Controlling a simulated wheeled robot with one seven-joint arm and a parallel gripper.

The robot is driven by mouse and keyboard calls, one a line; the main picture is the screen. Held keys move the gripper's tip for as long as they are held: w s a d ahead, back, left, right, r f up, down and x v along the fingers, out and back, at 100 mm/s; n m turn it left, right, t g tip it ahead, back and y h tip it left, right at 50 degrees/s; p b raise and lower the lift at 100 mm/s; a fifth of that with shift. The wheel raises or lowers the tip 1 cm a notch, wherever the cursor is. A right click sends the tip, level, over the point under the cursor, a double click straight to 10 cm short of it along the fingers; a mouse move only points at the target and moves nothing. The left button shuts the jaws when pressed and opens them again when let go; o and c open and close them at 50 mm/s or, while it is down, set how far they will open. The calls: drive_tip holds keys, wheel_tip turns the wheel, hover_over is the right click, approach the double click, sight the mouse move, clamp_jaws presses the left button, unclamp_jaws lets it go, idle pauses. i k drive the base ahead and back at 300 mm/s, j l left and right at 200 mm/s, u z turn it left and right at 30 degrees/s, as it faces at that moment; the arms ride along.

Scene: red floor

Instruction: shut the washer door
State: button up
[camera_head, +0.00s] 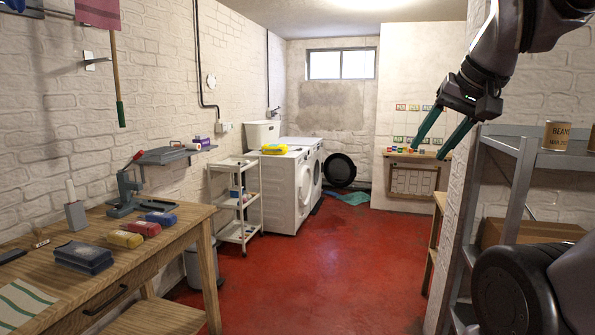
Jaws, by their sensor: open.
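Two white front-loading machines (283,187) stand side by side against the left wall at the far end of the room, with their fronts facing right. The nearer one has a round pale door (304,184) that looks closed. Beside the farther machine (317,171), a round dark disc (339,170) stands out to the right; it looks like a washer door standing open, but its hinge is too small to make out. My gripper (428,152), with two green fingers, is open and empty, raised at the right, far in front of the machines.
A wooden workbench (130,255) with tools and packets lies along the left. A white trolley (236,200) stands before the machines. A grey metal shelf (525,150) is close on the right. The red floor (310,270) between is clear; a teal cloth (350,198) lies near the disc.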

sight(341, 171)
drive_tip(key=i+z, duration=0.35)
drive_tip(key=i, duration=5.2)
drive_tip(key=i+l+u, duration=0.25)
drive_tip(key=i, duration=0.3)
drive_tip(key=i+l+u, duration=0.15)
drive_tip(key=i+u, duration=0.15)
drive_tip(key=i, duration=0.3)
drive_tip(key=i+l+u, duration=0.25)
drive_tip(key=i, duration=0.25)
drive_tip(key=i+l+u, duration=0.5)
drive_tip(key=i+l+z, duration=0.2)
drive_tip(key=i+l, duration=0.15)
drive_tip(key=l, duration=0.2)
drive_tip(key=i+l+z, duration=0.2)
drive_tip(key=i+l, duration=0.2)
drive_tip(key=l, duration=0.15)
